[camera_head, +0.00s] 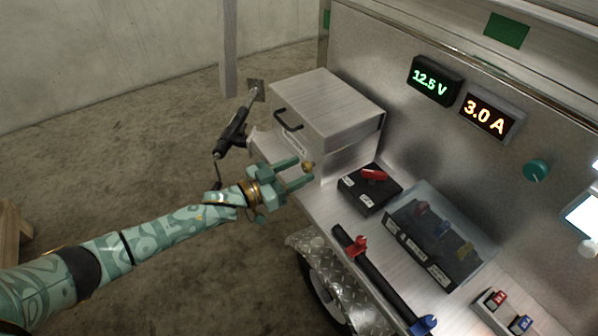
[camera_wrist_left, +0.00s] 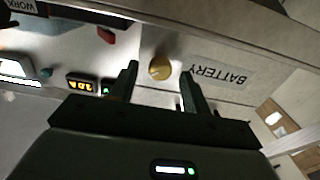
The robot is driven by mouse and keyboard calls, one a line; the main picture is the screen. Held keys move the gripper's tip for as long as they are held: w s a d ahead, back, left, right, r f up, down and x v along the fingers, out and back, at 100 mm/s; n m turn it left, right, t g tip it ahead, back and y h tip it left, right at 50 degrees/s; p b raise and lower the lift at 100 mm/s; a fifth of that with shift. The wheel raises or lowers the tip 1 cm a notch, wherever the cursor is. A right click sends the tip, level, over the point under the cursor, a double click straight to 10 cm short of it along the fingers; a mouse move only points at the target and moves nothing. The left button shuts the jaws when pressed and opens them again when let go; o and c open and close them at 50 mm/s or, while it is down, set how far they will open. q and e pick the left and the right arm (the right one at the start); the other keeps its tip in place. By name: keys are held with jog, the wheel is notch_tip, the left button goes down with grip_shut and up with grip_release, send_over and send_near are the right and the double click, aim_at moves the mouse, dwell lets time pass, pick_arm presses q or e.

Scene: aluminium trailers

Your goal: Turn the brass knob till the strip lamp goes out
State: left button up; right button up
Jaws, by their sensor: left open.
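The brass knob (camera_head: 308,166) is small and round, on the near end of the grey metal box (camera_head: 325,104). In the left wrist view the knob (camera_wrist_left: 160,67) sits beside a label reading BATTERY (camera_wrist_left: 221,76). My left gripper (camera_head: 303,172) is open, with its fingertips at the knob. My right gripper is out of view.
Right of the knob are a black box with a red lever (camera_head: 374,174) and a clear-covered switch box (camera_head: 440,236). A black bar with red and blue clamps (camera_head: 372,272) lies along the shelf front. Displays read 12.5 V (camera_head: 432,81) and 3.0 A (camera_head: 488,116).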

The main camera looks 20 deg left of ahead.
pick_arm(q)
jog(key=shift+w+d, duration=0.2)
jog(key=shift+w, duration=0.1)
jog(key=c, duration=1)
jog(key=m+p, duration=0.1)
jog(key=m, duration=0.1)
jog(key=shift+r+m, duration=0.2)
jog(key=shift+m, duration=0.2)
jog(key=shift+f+m, duration=0.2)
jog(key=shift+m, duration=0.9)
jog(key=o, duration=1)
jog(key=shift+s, duration=0.1)
